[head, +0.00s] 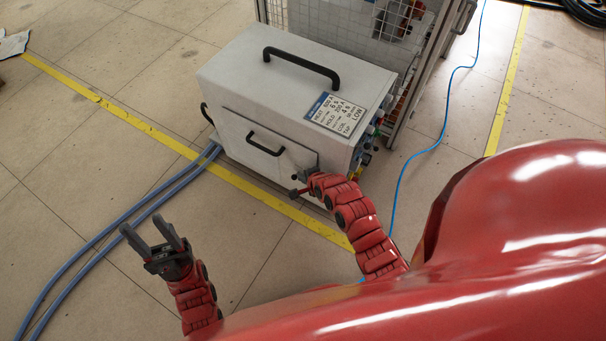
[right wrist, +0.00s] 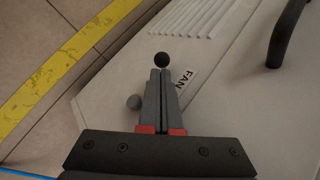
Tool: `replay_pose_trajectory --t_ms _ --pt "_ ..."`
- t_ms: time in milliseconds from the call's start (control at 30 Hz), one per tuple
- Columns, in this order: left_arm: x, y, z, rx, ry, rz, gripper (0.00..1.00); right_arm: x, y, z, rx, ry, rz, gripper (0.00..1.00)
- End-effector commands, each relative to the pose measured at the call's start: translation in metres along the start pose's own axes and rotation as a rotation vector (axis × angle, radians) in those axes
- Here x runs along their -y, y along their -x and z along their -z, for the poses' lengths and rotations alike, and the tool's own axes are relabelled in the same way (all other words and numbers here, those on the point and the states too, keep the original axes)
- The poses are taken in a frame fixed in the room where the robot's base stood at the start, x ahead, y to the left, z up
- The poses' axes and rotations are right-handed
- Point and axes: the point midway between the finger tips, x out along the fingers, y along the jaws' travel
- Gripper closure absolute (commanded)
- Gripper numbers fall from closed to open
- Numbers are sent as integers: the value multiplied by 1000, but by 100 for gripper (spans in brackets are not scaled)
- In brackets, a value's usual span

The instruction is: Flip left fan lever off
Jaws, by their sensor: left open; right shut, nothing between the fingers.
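The grey induction heater (head: 262,100) stands on the floor. In the right wrist view its panel (right wrist: 235,95) carries a FAN label (right wrist: 187,82), partly covered by my fingers. A black ball knob (right wrist: 162,60) shows right at my fingertips; whether they touch is unclear. My left gripper (head: 143,227) is open, away from the heater.
The panel has a black handle (head: 265,144), and a larger handle (head: 302,62) is on top. Blue hoses (head: 130,214) run along the floor at left. A wire-mesh cage (head: 345,22) stands behind the heater. A thin blue cable (head: 424,150) lies at right.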

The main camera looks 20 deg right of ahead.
Motion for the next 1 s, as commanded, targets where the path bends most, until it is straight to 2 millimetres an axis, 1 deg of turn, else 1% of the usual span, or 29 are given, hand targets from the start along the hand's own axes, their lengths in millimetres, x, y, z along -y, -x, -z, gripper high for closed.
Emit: replay_pose_trajectory --t_ms 33,267,867,1000 --pt "0 -5 0 3 1 5 50 1 2 0 -4 2 1 100" --pt "1 -15 1 6 2 6 50 0 1 -1 -19 16 17 100" --pt "3 -50 7 6 2 6 50 -4 0 -4 -73 71 71 100" --pt "3 -63 9 6 2 6 50 -5 1 -5 -95 92 92 100"
